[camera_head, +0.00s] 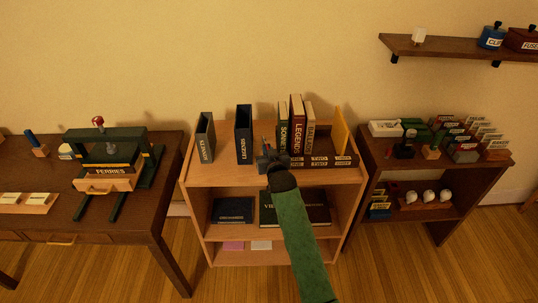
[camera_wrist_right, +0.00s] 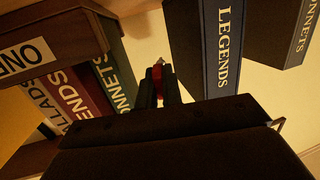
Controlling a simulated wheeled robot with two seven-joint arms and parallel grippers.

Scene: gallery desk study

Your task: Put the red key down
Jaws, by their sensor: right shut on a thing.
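My right gripper (camera_head: 267,156) is over the top of the wooden bookcase (camera_head: 205,178), between the standing dark binders and the row of books. In the wrist view the right gripper (camera_wrist_right: 158,84) is shut on a small red thing, which I take to be the red key (camera_wrist_right: 158,79). Only a narrow strip of it shows between the fingers, with a pale tip beyond. In the head view I cannot make out the key. Whether it touches the bookcase top I cannot tell. My left gripper is not in view.
The LEGENDS binder (camera_head: 243,134) and another dark binder (camera_head: 205,137) stand left of my gripper. The upright books (camera_head: 297,124) stand close on its right. A dark desk (camera_head: 150,215) is at left and a low shelf (camera_head: 437,172) at right. Bare bookcase top shows between the binders.

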